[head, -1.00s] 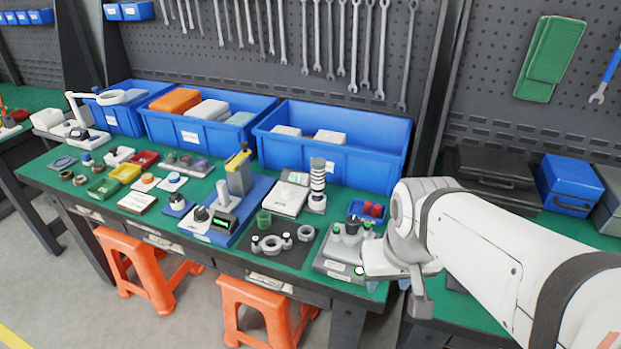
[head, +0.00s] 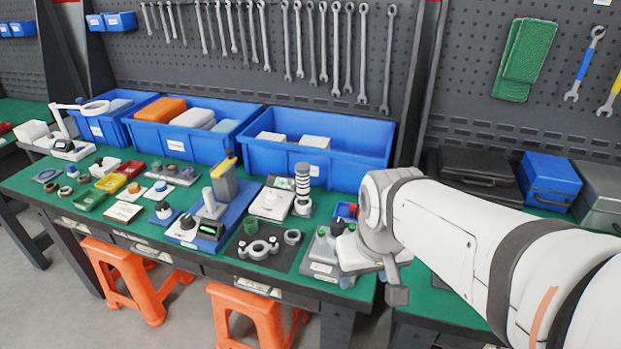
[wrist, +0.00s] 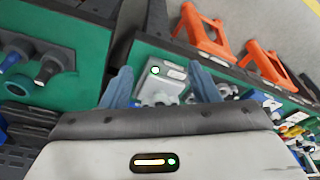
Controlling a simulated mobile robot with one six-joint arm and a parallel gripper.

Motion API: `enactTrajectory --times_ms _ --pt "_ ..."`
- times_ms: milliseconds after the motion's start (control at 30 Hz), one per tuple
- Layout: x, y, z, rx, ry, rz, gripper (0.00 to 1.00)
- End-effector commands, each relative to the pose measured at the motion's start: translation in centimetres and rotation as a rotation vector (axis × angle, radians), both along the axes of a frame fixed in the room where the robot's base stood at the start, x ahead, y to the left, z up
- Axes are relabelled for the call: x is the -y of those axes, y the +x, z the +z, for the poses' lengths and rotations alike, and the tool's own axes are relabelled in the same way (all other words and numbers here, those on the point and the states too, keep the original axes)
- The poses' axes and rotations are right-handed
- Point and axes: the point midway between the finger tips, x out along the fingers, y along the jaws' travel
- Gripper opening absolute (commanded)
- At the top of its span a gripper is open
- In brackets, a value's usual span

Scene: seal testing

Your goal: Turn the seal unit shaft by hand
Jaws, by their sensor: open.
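A grey unit with a flat plate and several upright knobs (head: 323,262) stands at the bench's front right corner. I cannot tell for sure whether it is the seal unit, and I make out no shaft. My gripper (head: 369,282) is over its right side and hides part of it. In the wrist view, the open blue fingers of my gripper (wrist: 160,70) stand apart on either side of a grey unit (wrist: 172,72) with a round green-lit button. They look empty. I cannot tell whether they touch it.
A dark mat with a grey ring part (head: 258,248) lies left of the unit. A blue-based device with a display (head: 235,208) stands farther left. Blue bins (head: 318,160) line the back. Orange stools (head: 255,312) stand in front. A black case (head: 478,178) lies at right.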

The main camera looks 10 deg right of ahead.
Motion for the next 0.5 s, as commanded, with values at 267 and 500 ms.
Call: enactTrajectory --times_ms 267,500 --pt "0.3 9.0 1.2 -0.083 -0.048 0.276 0.55" --pt "0.5 17.8 -0.4 -0.153 -0.077 0.563 0.55"
